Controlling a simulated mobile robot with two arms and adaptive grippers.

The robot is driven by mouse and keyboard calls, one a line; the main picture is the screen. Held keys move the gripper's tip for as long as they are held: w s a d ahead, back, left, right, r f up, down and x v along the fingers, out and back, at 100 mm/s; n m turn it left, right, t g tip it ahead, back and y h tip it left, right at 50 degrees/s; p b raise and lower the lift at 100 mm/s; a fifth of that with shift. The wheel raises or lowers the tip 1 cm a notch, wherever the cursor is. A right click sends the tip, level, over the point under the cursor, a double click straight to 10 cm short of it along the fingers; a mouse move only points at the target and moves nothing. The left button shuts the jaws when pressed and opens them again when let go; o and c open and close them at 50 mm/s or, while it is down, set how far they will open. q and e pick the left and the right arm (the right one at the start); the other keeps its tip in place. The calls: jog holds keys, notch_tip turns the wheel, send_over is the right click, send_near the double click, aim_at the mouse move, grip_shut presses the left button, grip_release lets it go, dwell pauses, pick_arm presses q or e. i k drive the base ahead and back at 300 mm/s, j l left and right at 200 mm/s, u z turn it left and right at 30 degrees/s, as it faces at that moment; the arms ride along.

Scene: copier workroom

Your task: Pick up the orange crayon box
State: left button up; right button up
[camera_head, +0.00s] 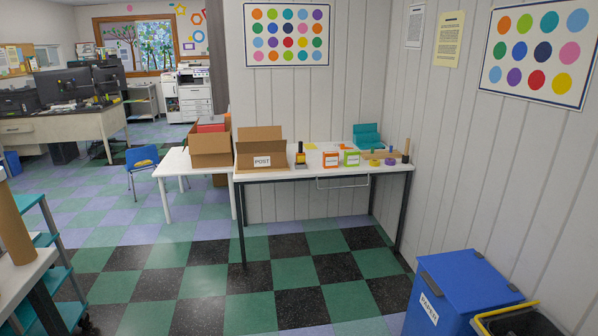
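A small orange crayon box (330,160) with a white label stands upright on the white table (300,173) against the back wall. A similar green box (351,158) stands just to its right. A yellow and black item (300,156) on a grey base stands to its left. Neither of my grippers is in view, and nothing touches the orange box.
A cardboard box marked POST (262,161) fills the table's left end. Purple and yellow rolls (375,162) and a teal container (367,136) are at the right. Checkered floor (270,285) before the table is clear; a blue paper bin (460,290) stands front right.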

aim_at(330, 159)
jog(key=i, duration=2.65)
